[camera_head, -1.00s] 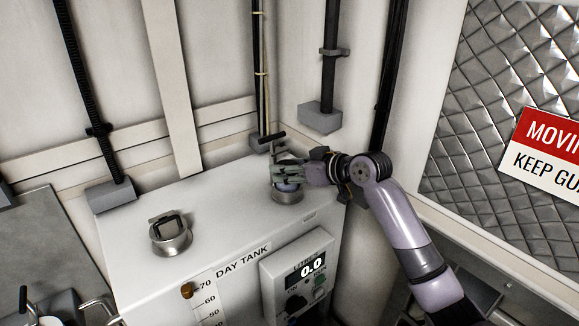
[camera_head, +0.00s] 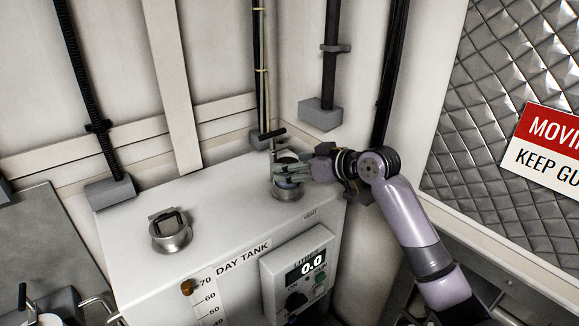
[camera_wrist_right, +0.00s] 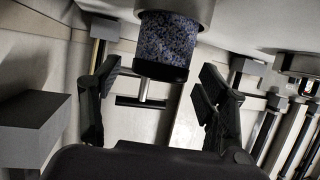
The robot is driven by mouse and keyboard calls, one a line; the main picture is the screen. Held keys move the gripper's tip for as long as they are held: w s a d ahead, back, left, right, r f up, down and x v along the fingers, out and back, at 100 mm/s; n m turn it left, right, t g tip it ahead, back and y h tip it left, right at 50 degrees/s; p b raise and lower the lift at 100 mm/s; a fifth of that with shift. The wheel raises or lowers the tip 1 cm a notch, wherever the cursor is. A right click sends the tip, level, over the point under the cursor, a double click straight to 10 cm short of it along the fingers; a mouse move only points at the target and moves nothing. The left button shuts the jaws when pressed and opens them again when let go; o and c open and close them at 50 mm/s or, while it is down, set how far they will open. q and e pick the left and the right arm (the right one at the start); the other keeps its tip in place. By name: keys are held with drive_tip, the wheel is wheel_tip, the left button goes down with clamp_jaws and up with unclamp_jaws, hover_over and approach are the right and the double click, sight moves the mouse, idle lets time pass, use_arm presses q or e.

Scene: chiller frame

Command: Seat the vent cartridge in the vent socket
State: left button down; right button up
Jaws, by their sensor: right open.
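The vent cartridge has a blue-speckled body (camera_wrist_right: 167,45) with a black end cap and a thin metal stem in the right wrist view. It stands in line with the metal collar of the vent socket (camera_wrist_right: 190,8), part of the body showing outside. How deep it sits is hidden. In the head view the socket (camera_head: 286,195) is at the back right of the tank top, with the black T-handle (camera_head: 271,134) above it. My right gripper (camera_head: 289,173) is beside the cartridge; its open fingers (camera_wrist_right: 158,82) spread either side, apart from it. My left gripper is out of view.
A second metal-collared port (camera_head: 170,237) with a dark square cap stands on the white day tank (camera_head: 235,215). A control panel (camera_head: 298,272) is on the tank front. Grey conduit boxes (camera_head: 321,114) hang close behind. The middle of the tank top is clear.

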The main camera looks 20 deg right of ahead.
drive_tip(key=b+v, duration=0.2)
drive_tip(key=v, duration=0.8)
drive_tip(key=shift+s+b, duration=0.25)
drive_tip(key=shift+b, duration=0.05)
drive_tip(key=shift+d, duration=0.1)
